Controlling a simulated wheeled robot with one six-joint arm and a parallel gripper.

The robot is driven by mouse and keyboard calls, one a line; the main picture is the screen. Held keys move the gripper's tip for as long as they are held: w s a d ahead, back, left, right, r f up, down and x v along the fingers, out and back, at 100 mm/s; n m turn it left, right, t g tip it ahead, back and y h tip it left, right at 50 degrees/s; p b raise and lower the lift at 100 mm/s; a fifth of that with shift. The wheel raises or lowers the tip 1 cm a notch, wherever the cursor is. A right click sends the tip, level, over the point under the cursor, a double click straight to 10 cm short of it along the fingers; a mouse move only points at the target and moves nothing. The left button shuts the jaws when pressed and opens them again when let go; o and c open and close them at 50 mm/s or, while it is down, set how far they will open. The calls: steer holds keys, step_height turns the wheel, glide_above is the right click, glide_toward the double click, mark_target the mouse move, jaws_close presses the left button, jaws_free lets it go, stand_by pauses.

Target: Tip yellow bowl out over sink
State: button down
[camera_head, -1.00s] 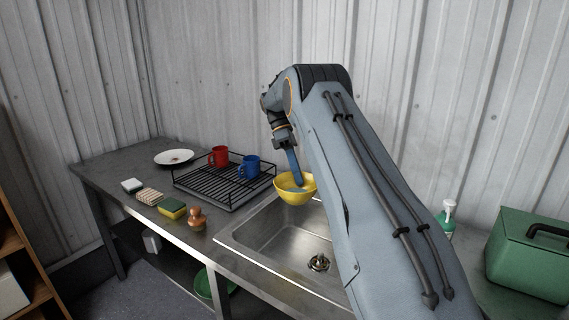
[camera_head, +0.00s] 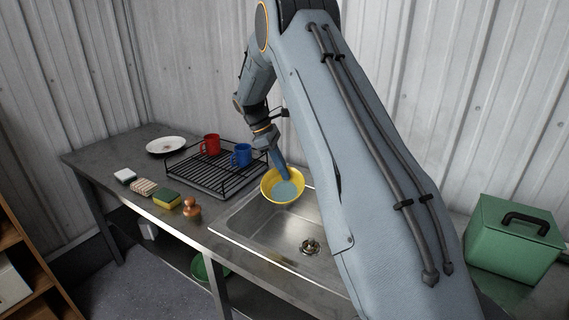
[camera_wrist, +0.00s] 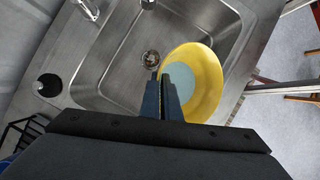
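The yellow bowl (camera_head: 270,189) is held over the back left part of the steel sink (camera_head: 262,236). A pale blue-grey patch, perhaps liquid, shows inside it. My gripper (camera_head: 283,178) is shut on the bowl's rim, with its blue fingers reaching down to it. In the wrist view the bowl (camera_wrist: 210,88) is right of my fingers (camera_wrist: 163,85), its near-left rim between them. The bowl looks somewhat tilted, its inside turned toward the head camera. The sink basin (camera_wrist: 110,75) and its drain show beside it.
A black dish rack (camera_head: 190,176) with a red mug (camera_head: 210,144) and a blue mug (camera_head: 241,155) stands left of the sink. A green box (camera_head: 510,243) is at right. A tap (camera_wrist: 88,10) stands behind the basin.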

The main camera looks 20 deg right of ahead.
steer(key=shift+s+a+f+m+t+h, duration=0.15)
steer(key=shift+s+a+f+t+h, duration=0.2)
steer(key=shift+s+t+h, duration=0.2)
steer(key=shift+s+a+f+m+t+h, duration=0.2)
steer(key=shift+s+a+t+h, duration=0.25)
steer(key=shift+t+h, duration=0.15)
steer(key=shift+s+a+f+m+t+h, duration=0.2)
steer(key=shift+s+a+t+h, duration=0.2)
steer(key=shift+t+h, duration=0.15)
steer(key=shift+s+a+f+m+t+h, duration=0.15)
steer(key=shift+s+a+f+t+h, duration=0.1)
steer(key=shift+s+t+h, duration=0.25)
steer(key=shift+s+a+f+t+h+b, duration=0.15)
steer(key=shift+f+t+h+b, duration=0.35)
steer(key=shift+b, duration=0.55)
steer(key=s+a+m+t+h+b, duration=0.1)
steer(key=b, duration=0.4)
steer(key=s+a+f+m+t+h+b, duration=0.1)
steer(key=t+h+b, duration=0.1)
steer(key=b, duration=0.3)
steer(key=shift+s+a+h, duration=0.1)
steer(key=shift+s+h, duration=0.1)
steer(key=shift+h, duration=0.1)
steer(key=shift+f+t+b, duration=0.15)
steer(key=shift+t+b, duration=0.15)
steer(key=shift+b, duration=0.55)
